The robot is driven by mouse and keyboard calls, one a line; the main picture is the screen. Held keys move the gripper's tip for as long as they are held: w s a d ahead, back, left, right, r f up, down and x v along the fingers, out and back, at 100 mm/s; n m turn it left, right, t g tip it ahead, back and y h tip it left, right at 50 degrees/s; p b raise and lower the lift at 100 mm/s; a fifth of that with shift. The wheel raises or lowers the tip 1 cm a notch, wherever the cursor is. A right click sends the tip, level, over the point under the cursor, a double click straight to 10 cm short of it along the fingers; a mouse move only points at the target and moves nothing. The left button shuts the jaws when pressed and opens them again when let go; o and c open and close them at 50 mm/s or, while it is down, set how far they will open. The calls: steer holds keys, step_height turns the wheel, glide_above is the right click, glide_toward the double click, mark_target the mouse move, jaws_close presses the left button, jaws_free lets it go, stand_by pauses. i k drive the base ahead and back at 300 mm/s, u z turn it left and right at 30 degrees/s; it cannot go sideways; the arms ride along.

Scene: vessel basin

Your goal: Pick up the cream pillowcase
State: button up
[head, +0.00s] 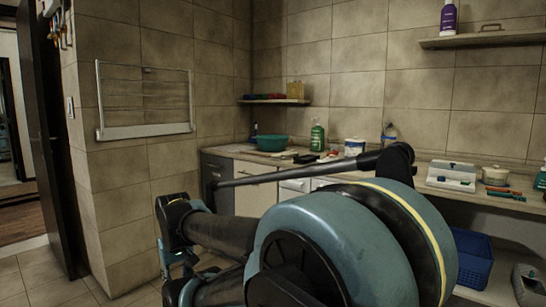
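I cannot make out a cream pillowcase in the head view. My arm's large teal and black links fill the lower middle and hide part of the floor and the counter front. My gripper's fingers cannot be made out among or behind these links.
A counter (244,150) along the back wall bears a teal basin (272,143) and a green bottle (317,136). A wall rack (145,131) hangs at left. A blue crate (474,258) stands under the right counter. Floor (115,297) shows clear at lower left, beside an open doorway.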

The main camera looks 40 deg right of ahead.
mark_target(282, 156)
steer(key=z, duration=0.3)
steer(key=i, duration=1.05)
steer(key=z, duration=0.95)
steer(key=i, duration=0.65)
steer(key=z, duration=0.45)
